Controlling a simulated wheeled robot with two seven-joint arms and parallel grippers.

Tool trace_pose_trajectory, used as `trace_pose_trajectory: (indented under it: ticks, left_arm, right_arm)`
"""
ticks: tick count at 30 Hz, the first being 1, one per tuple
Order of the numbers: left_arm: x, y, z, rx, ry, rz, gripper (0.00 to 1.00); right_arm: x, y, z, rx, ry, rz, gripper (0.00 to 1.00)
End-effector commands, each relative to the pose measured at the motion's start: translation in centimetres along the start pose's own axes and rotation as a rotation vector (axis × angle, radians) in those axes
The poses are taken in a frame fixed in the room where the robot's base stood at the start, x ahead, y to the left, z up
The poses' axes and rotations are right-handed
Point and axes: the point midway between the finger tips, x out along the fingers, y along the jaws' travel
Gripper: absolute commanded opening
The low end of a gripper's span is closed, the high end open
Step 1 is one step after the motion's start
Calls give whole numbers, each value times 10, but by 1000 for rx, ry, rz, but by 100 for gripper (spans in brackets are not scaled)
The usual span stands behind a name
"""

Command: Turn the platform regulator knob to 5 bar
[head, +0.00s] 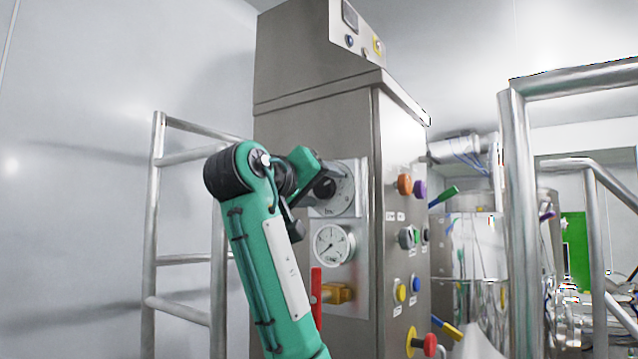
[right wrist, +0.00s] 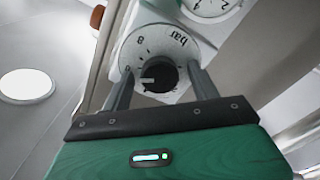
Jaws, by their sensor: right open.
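The regulator knob (head: 325,187) is a dark round knob on a pale round dial (head: 346,196) marked "bar", high on the steel cabinet's left face. In the right wrist view the black knob (right wrist: 160,75) shows a white pointer mark toward the picture's left. An 8 and "bar" can be read on the dial (right wrist: 165,42); the pointed-at value cannot be read. My right gripper (right wrist: 161,78) is open, its two fingers on either side of the knob. Contact cannot be told. In the head view my right gripper (head: 306,183) partly covers the dial. My left gripper is out of view.
A white pressure gauge (head: 333,245) sits just below the dial, with a red lever (head: 316,292) and brass valve (head: 337,293) under it. Coloured buttons (head: 405,184) cover the cabinet's right face. Metal railings (head: 152,230) stand left and right.

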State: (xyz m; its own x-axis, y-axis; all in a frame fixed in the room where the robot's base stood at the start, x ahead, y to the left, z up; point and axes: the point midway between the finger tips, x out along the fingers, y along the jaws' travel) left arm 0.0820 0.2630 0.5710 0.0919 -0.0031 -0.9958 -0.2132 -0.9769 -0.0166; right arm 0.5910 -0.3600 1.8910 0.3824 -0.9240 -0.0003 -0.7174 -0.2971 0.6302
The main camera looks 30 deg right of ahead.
Motion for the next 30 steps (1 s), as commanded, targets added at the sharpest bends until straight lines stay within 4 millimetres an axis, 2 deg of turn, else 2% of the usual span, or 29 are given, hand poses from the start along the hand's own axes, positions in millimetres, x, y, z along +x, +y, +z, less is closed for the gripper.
trace_pose_trajectory:
  ticks: [3,4,10,11,20,30]
  left_arm:
    - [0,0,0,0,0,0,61]
    - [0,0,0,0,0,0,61]
    - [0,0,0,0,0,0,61]
    - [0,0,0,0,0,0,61]
    - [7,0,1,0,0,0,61]
    - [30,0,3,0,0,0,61]
  right_arm:
    - [0,0,0,0,0,0,61]
    - [0,0,0,0,0,0,57]
    - [0,0,0,0,0,0,18]
    - [0,0,0,0,0,0,17]
    - [-1,-2,2,-41,0,-1,17]
    - [-1,-3,3,-249,-1,-1,17]
